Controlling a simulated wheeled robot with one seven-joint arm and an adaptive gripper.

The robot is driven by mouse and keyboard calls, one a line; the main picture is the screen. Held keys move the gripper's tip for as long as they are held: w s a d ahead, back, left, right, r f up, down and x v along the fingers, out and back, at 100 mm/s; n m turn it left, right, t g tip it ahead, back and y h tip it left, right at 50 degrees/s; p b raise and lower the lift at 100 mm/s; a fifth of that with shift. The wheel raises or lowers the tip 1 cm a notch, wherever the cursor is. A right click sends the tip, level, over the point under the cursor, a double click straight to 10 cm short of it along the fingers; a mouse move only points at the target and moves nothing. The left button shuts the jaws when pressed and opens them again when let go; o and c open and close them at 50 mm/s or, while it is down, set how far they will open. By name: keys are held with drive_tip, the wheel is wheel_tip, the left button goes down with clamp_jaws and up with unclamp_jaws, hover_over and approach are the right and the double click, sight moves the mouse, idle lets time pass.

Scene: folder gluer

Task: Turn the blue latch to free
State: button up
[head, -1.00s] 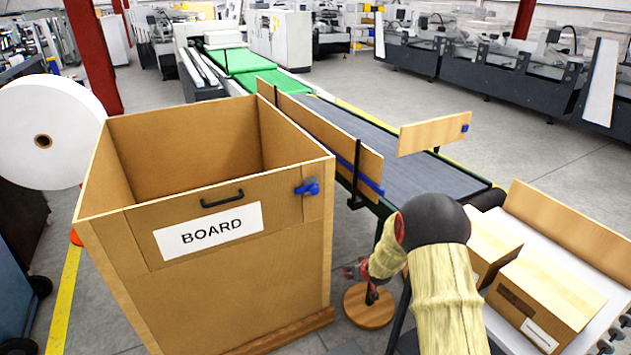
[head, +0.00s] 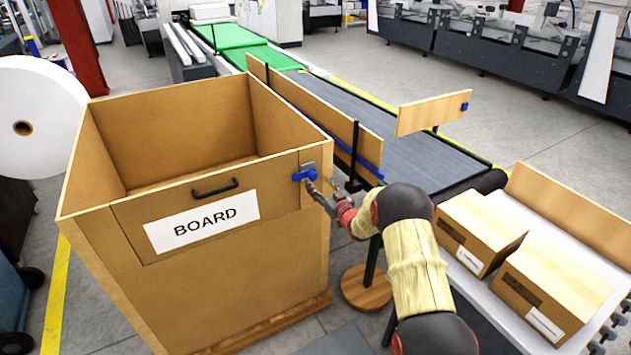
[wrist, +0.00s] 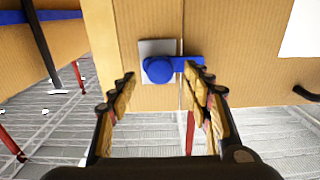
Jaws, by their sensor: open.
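The blue latch (head: 304,175) sits on a grey plate at the upper right corner of the front of the board bin (head: 285,245). In the wrist view the latch (wrist: 160,70) has a round knob, and its arm points sideways to the right across the seam onto the front flap. My gripper (head: 322,189) is in front of the latch, close to it. In the wrist view my gripper (wrist: 160,80) is open, its fingers on either side of the knob, the right fingertip near the latch arm. I cannot tell whether it touches.
The front flap has a black handle (head: 215,188) and a white BOARD label (head: 202,222). A conveyor with a wooden side board (head: 320,125) runs behind my arm. Two cartons (head: 475,232) lie on a table at right. A round wooden base (head: 366,289) stands below.

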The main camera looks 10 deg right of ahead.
sight(306, 176)
drive_tip(key=shift+x, duration=1.4)
drive_tip(key=shift+c, duration=0.7)
drive_tip(key=c, duration=1.1)
clamp_jaws()
